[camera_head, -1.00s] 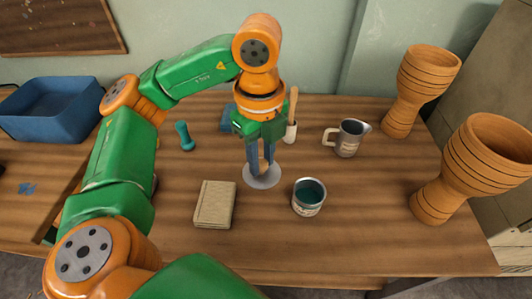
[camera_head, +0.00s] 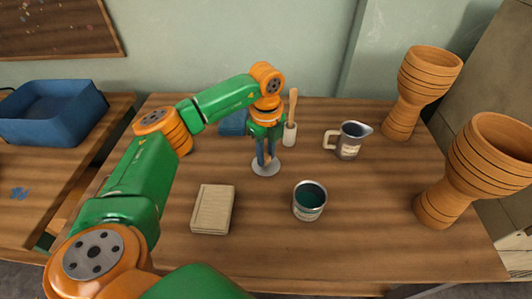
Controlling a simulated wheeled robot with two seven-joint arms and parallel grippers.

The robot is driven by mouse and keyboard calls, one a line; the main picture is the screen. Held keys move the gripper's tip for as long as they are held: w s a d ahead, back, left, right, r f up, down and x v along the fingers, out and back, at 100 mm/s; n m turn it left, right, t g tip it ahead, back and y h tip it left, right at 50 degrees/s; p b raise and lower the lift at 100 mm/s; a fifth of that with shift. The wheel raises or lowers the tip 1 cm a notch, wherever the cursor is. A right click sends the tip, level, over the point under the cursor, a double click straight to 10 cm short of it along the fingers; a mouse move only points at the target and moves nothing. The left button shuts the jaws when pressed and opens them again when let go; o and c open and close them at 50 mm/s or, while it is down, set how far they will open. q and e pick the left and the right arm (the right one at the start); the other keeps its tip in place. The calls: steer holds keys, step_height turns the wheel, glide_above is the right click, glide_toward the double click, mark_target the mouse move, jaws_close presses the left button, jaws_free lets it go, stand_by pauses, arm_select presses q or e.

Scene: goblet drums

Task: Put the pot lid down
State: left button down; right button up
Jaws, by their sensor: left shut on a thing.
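The pot lid (camera_head: 266,169) is a pale grey round disc in the middle of the table, behind and left of the open pot (camera_head: 309,201), which shows teal inside. My left gripper (camera_head: 266,160) points down from above, shut on the middle of the lid, where its fingers hide the part they grip. The lid looks level and is apart from the pot. I cannot tell whether its underside touches the table or hangs just above it. My right gripper is not in view.
A beige block (camera_head: 212,209) lies front left of the lid. A jug (camera_head: 348,140), a white cup with a wooden-handled tool (camera_head: 290,132) and a blue thing (camera_head: 233,122) stand behind. Goblet drums (camera_head: 418,90) stand at right. The wooden table (camera_head: 270,235) is clear in front.

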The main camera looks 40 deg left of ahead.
mark_target(266, 157)
arm_select(q)
steer(key=c, duration=0.6)
jaws_free()
steer(key=shift+f, duration=0.1)
steer(key=shift+c, duration=0.2)
step_height(266, 157, up, 12)
steer(key=p, duration=0.2)
steer(key=shift+r, duration=0.2)
